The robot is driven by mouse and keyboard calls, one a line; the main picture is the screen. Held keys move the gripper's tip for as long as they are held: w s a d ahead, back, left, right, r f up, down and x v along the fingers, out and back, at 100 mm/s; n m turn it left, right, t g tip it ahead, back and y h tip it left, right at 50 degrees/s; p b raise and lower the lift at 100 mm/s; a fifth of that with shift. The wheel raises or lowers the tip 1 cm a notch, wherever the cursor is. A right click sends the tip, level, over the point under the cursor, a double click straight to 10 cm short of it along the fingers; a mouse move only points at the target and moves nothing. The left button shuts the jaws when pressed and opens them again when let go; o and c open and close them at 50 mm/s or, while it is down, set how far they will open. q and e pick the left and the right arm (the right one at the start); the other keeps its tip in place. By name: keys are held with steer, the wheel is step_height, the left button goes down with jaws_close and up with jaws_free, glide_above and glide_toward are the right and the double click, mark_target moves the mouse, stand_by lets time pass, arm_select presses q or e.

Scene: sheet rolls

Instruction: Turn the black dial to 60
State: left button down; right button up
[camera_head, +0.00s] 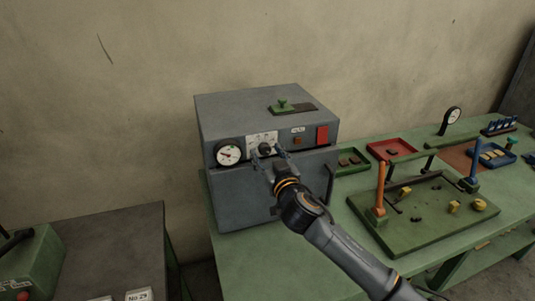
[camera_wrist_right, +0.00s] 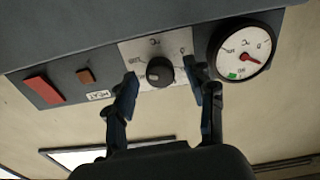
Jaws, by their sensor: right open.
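The black dial (camera_head: 265,149) is on a white scale plate (camera_head: 262,139) on the front of a grey box machine (camera_head: 225,178). In the right wrist view the dial (camera_wrist_right: 159,72) is a round black knob, seen upside down; its setting is too small to read surely. My right gripper (camera_head: 268,157) is in front of the panel. In the right wrist view its open fingers (camera_wrist_right: 162,76) stand on either side of the dial, with visible gaps, not closed on it. My left gripper is not in view.
A round gauge (camera_head: 228,154) with a red needle is close left of the dial. A red square (camera_head: 322,134) and a small red-brown button (camera_head: 297,141) are to its right. A green board (camera_head: 400,235) with posts and several trays cover the green bench at right.

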steer(key=shift+c, duration=0.2)
jaws_close()
steer(key=shift+n, duration=0.5)
steer(key=n+p, duration=0.1)
steer(key=n, duration=0.2)
steer(key=shift+n, duration=0.4)
steer(key=n+p, duration=0.1)
steer(key=n, duration=0.3)
steer(key=shift+n, duration=0.3)
steer(key=n+p, duration=0.2)
steer(key=n, duration=0.2)
steer(key=shift+r, duration=0.1)
steer(key=shift+n+p, duration=0.55)
steer(key=shift+n, duration=1.65)
